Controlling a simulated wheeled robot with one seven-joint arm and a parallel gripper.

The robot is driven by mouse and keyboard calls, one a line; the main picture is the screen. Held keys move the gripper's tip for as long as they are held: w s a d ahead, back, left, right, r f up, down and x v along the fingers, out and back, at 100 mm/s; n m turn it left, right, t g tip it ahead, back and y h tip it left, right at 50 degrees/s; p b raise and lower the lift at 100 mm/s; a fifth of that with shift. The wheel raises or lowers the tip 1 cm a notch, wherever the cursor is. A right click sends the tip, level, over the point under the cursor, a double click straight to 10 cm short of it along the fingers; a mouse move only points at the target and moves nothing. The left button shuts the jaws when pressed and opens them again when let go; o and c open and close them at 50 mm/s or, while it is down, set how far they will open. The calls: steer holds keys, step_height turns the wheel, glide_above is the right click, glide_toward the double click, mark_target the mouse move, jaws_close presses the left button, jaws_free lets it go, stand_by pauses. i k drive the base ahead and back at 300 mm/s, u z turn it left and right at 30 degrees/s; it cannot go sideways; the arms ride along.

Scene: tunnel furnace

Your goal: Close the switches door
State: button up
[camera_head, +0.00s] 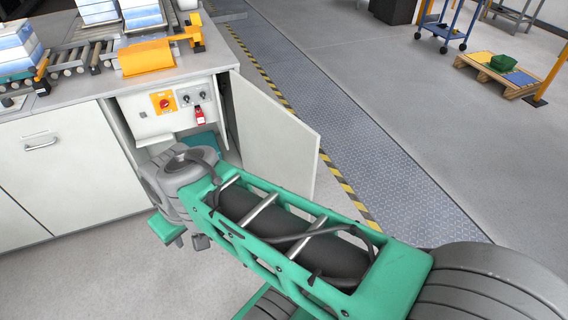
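The switches door (273,137) is a light grey panel hinged at the right side of the cabinet opening. It stands open, swung out toward the front right. Inside the opening, the switch panel (172,108) shows a red knob on a yellow plate, dark knobs and a red tag. My green and grey arm reaches from the lower right to the front of the opening, left of the door. The arm covers the lower part of the opening. My gripper's fingers cannot be made out at the arm's far end, and nothing shows whether it touches the door.
The counter (215,58) above carries a roller conveyor (83,57), blue-white boxes (17,47) and an orange device (146,58). A closed cabinet front (68,160) with a handle is at left. Clear floor and a metal walkway (350,130) with a yellow-black stripe lie right.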

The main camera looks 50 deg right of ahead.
mark_target(278, 147)
steer(key=z, duration=2.7)
steer(key=i, duration=2.75)
steer(key=u, duration=5.35)
steer(key=k, duration=0.7)
steer(key=u, duration=0.05)
